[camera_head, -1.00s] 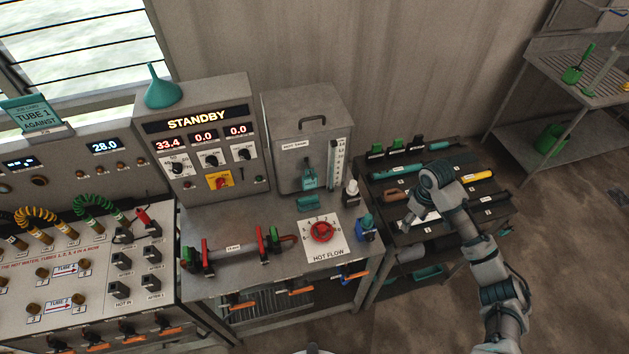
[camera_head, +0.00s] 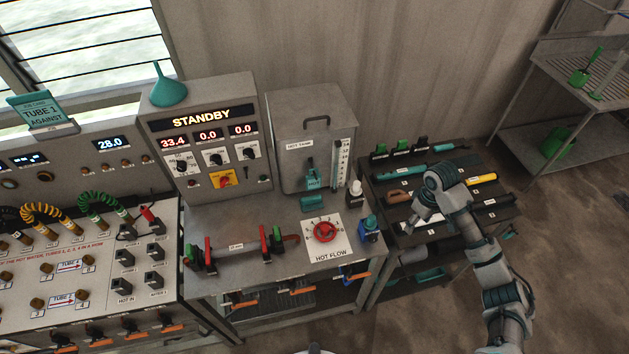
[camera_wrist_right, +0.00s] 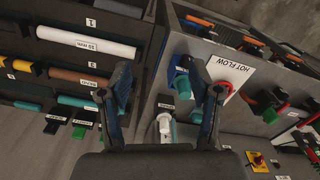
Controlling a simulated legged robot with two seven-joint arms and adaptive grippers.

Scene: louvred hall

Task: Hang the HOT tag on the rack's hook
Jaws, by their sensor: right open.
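My left gripper is not in view.
The HOT FLOW plate (camera_head: 328,251) with a red knob and a clamped tube (camera_head: 236,246) are on the bench. A shelf (camera_head: 560,140) stands at the far right.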

